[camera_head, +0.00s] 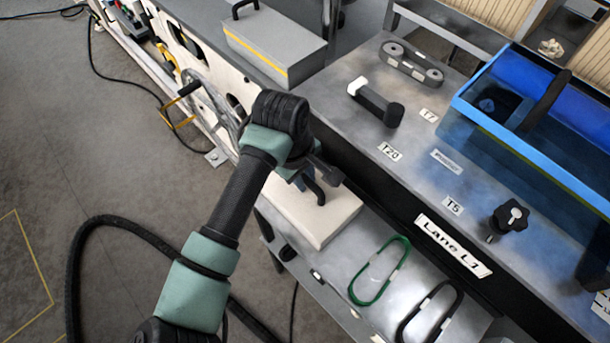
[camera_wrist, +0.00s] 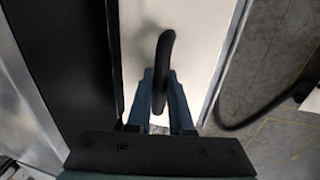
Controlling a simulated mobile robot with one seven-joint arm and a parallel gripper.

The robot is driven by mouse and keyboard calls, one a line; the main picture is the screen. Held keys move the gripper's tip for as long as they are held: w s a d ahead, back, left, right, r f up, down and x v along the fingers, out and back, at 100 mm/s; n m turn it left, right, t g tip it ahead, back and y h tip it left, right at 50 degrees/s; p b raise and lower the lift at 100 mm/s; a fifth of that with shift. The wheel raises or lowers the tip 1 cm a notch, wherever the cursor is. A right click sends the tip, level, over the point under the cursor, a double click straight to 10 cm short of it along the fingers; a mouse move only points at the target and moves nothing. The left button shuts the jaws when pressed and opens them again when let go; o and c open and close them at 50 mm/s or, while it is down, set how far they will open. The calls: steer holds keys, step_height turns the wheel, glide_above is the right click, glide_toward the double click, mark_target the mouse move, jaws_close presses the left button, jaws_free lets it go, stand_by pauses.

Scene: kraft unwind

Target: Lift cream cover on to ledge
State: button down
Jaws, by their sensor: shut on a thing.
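The cream cover (camera_head: 335,218) is a flat, pale block with a black arched handle on top. In the head view it is at the left end of the lower metal shelf, beside the bench's dark front. I cannot tell whether it rests on the shelf or is slightly raised. My gripper (camera_head: 312,186) is over the cover, shut on its handle. In the wrist view the blue fingers of my gripper (camera_wrist: 161,104) flank the black handle (camera_wrist: 164,62), with the cream surface (camera_wrist: 200,25) behind. My arm hides part of the cover. Which surface is the ledge is unclear.
The lower shelf (camera_head: 345,262) holds a green loop (camera_head: 367,290) and a black loop (camera_head: 420,312). The upper bench top (camera_head: 400,165) carries a black-and-white tool (camera_head: 378,105), a black knob (camera_head: 509,217) and a blue tray (camera_head: 465,112). A grey box with a yellow stripe (camera_head: 275,45) stands behind.

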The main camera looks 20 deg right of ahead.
steer(key=c, duration=0.7)
jaws_free()
steer(key=shift+c, duration=0.2)
step_height(320, 180, up, 13)
steer(key=a+b, duration=0.2)
steer(key=shift+s, duration=0.45)
steer(key=shift+a+f, duration=0.1)
